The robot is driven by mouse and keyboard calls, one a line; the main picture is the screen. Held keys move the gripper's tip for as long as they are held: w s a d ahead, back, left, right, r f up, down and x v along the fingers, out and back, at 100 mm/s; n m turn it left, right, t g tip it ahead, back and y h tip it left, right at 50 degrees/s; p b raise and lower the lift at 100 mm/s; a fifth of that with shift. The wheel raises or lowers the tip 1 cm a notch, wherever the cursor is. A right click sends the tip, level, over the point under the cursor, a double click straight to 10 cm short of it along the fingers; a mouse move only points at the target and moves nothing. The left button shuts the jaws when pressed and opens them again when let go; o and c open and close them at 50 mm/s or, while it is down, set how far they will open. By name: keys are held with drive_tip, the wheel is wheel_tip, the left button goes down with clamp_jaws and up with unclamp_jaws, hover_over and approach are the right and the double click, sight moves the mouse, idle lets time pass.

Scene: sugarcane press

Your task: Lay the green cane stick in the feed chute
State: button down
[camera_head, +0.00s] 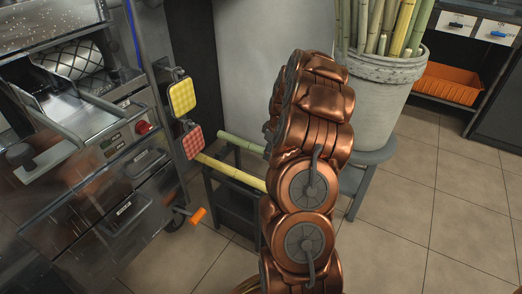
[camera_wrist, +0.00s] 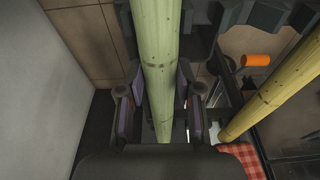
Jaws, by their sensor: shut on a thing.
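The green cane stick (camera_head: 240,143) shows left of my copper-coloured arm in the head view, over a dark stand (camera_head: 232,197). In the wrist view the green cane stick (camera_wrist: 158,45) runs between the two fingers of my gripper (camera_wrist: 160,108), which is shut on it. My arm hides the gripper in the head view. I cannot tell whether the stick still touches the stand. The steel press (camera_head: 110,150) with a roller (camera_head: 72,60) stands at the left.
A yellow cane stick (camera_head: 230,172) lies beside the green one, also in the wrist view (camera_wrist: 268,92). Yellow (camera_head: 182,96) and red checked pads (camera_head: 193,142) and an orange handle (camera_head: 198,215) stick out near the press. A bucket of canes (camera_head: 378,100) stands behind.

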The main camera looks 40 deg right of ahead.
drive_tip(key=shift+r, duration=0.1)
idle(0.3)
drive_tip(key=shift+r+p, duration=0.5)
drive_tip(key=shift+r, duration=0.7)
drive_tip(key=shift+s+d+r, duration=0.3)
drive_tip(key=shift+s+d, duration=0.15)
drive_tip(key=shift+s, duration=1)
drive_tip(key=shift+s+d+r, duration=0.35)
drive_tip(key=shift+s+d, duration=0.05)
drive_tip(key=shift+s, duration=1.05)
drive_tip(key=shift+s+d+r, duration=0.3)
drive_tip(key=shift+s+d, duration=0.15)
drive_tip(key=shift+s, duration=1)
wheel_tip(320, 180, up, 8)
drive_tip(key=p, duration=0.3)
